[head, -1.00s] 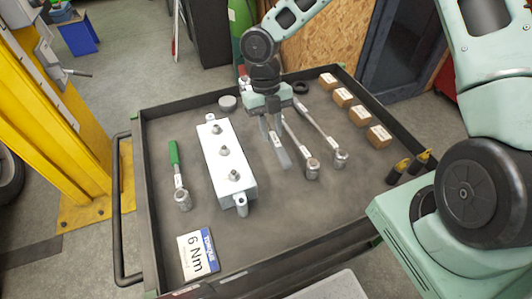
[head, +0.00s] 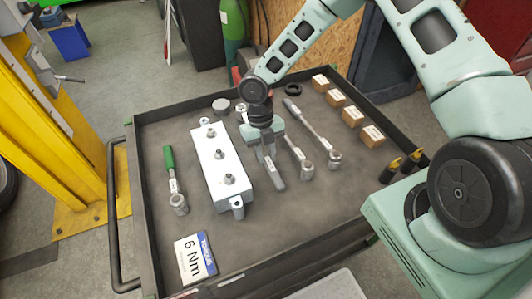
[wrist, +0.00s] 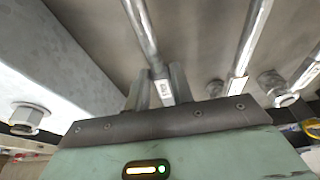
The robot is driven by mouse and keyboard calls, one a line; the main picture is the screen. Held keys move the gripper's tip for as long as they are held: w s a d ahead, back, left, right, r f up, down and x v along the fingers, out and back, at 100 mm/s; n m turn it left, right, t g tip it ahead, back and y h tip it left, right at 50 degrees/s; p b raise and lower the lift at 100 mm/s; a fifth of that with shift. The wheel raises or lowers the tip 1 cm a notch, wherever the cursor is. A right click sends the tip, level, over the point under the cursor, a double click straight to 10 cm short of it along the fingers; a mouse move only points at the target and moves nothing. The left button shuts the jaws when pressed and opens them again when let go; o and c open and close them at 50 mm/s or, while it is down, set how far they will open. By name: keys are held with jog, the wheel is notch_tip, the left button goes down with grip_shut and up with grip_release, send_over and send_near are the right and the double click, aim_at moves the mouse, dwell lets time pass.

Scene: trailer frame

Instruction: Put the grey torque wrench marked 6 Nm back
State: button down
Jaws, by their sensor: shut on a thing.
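In the wrist view a grey metal wrench (wrist: 145,38) with a small white label lies between my fingers. My gripper (wrist: 154,88) is shut on it; I cannot read its label. In the head view my gripper (head: 268,172) points down over the tray, just right of the white block (head: 222,172), and mostly hides the held wrench. A white and blue card marked 6 Nm (head: 194,258) lies at the tray's front left. Two other grey wrenches, one near (head: 306,168) and one farther right (head: 323,138), lie right of my gripper. Their markings are too small to read.
A green-handled wrench (head: 170,165) lies left of the white block. Several brown boxes (head: 352,116) line the right side. Two dark yellow-topped items (head: 391,168) stand at the right edge. The dark tray (head: 150,240) has raised walls. Its front middle is clear.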

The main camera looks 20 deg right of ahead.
jog(key=shift+f, duration=0.15)
jog(key=c, duration=1.2)
grip_release()
jog(key=v, duration=1.1)
jog(key=s+a+r+m+t, duration=0.1)
jog(key=s+a+r+m, duration=0.1)
jog(key=s+r+m, duration=0.3)
jog(key=s+a+r+m+t, duration=0.1)
jog(key=s+r+m, duration=0.4)
jog(key=s+m, duration=0.6)
jog(key=s+a+r+m+t, duration=0.1)
jog(key=s+a+r+m, duration=0.2)
jog(key=s+r+m, duration=0.3)
jog(key=shift+s+a+m+y+b, duration=0.15)
jog(key=shift+s+m+y+b, duration=0.25)
jog(key=shift+s+m, duration=2)
